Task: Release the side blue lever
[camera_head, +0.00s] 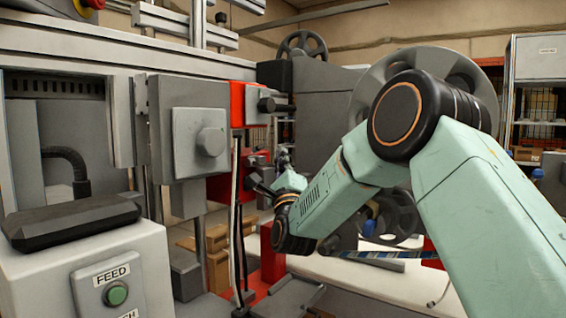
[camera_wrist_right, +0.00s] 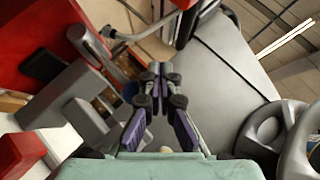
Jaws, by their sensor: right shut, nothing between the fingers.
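My right gripper (camera_head: 258,180) is at the red machine panel in the head view, small and dark there. In the right wrist view the right gripper (camera_wrist_right: 160,72) shows its fingertips together, with nothing between them. A small blue part (camera_wrist_right: 130,92), possibly the blue lever's end, shows just left of the fingers, partly hidden by them; I cannot tell whether they touch. In the head view a small blue piece (camera_head: 368,228) shows beyond my forearm; I cannot tell if it is the same part. My left gripper is not in view.
A grey box with a knob (camera_head: 210,142) and the FEED button housing (camera_head: 115,293) stand at left. A large grey reel (camera_head: 372,84) is behind my arm. In the wrist view, grey blocks (camera_wrist_right: 88,122) lie close left and a spoked wheel (camera_wrist_right: 262,130) lies right.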

